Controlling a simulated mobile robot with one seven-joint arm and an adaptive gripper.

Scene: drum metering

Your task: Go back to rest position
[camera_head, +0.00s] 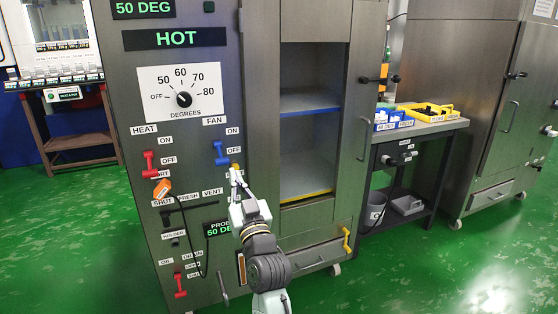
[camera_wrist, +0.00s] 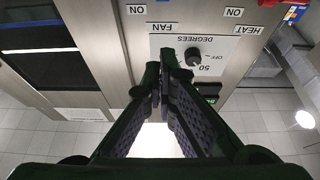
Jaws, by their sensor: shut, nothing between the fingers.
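My gripper (camera_head: 235,170) is in front of the grey control panel, just below the blue fan switch (camera_head: 220,152). Its fingers are shut with nothing between them; they also show shut in the wrist view (camera_wrist: 165,58). The arm reaches up from the bottom middle of the head view and hides the panel's lower right part. The red heat switch (camera_head: 150,164) is left of the gripper. Contact between fingertips and panel cannot be told. The wrist view shows the panel upside down, with the fan and heat labels and the dial (camera_wrist: 194,56).
The panel carries a degrees dial (camera_head: 184,99), a HOT display (camera_head: 176,38), an orange tag (camera_head: 161,193) and a red lower switch (camera_head: 180,285). An open cabinet bay (camera_head: 307,130) is to the right, beside a bench (camera_head: 420,127) with bins. Green floor (camera_head: 430,265) is clear at right.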

